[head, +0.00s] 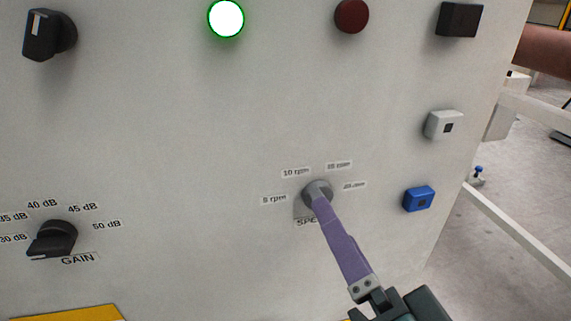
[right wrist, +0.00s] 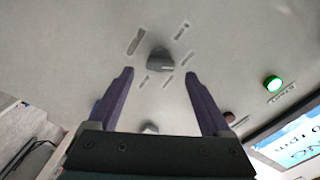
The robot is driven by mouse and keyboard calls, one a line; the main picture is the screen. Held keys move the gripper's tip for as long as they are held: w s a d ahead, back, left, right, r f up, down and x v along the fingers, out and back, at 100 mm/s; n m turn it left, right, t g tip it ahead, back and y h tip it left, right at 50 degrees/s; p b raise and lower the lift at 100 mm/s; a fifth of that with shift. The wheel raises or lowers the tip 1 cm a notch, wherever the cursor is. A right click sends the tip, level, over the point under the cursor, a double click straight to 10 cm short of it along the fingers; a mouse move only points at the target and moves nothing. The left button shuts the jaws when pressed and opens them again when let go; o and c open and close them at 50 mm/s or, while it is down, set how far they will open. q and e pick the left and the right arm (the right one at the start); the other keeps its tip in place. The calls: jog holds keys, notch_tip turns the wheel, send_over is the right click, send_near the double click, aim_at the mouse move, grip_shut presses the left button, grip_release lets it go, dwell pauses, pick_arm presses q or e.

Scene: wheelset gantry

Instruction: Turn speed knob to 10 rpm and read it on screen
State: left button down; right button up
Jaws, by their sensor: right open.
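The speed knob (head: 316,187) is a small grey knob on the pale panel, ringed by 5 rpm, 10 rpm and two blurred labels. My right gripper (head: 318,198) reaches up to it from below; its purple finger partly covers the knob and the SPEED label. In the right wrist view the knob (right wrist: 160,60) appears just beyond and between the two spread fingertips (right wrist: 158,74), with nothing held. I cannot tell where the knob points. My left gripper is not in view.
The gain knob (head: 53,239) is at lower left and another black selector (head: 48,34) at upper left. A lit green lamp (head: 226,18) and a dark red button (head: 351,15) are above. White (head: 443,124) and blue (head: 418,198) square parts sit near the panel's right edge.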

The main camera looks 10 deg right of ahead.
jog(key=s, duration=0.5)
jog(key=shift+s+d, duration=0.1)
jog(key=shift+s, duration=0.2)
jog(key=shift+r, duration=0.15)
jog(key=a+r+n+g+y+p, duration=0.6)
jog(key=n+p, duration=0.2)
jog(key=n, duration=0.1)
jog(key=s+d+r+n+g+h+p, duration=0.55)
jog(key=s+d+g+p, duration=0.25)
jog(key=s+d, duration=0.4)
notch_tip(320, 180, up, 37)
jog(key=w+p, duration=0.1)
jog(key=p, duration=3.6)
jog(key=shift+d+r+m+h, duration=0.2)
jog(key=shift+d+m+h, duration=0.05)
jog(key=shift+m+h, duration=0.2)
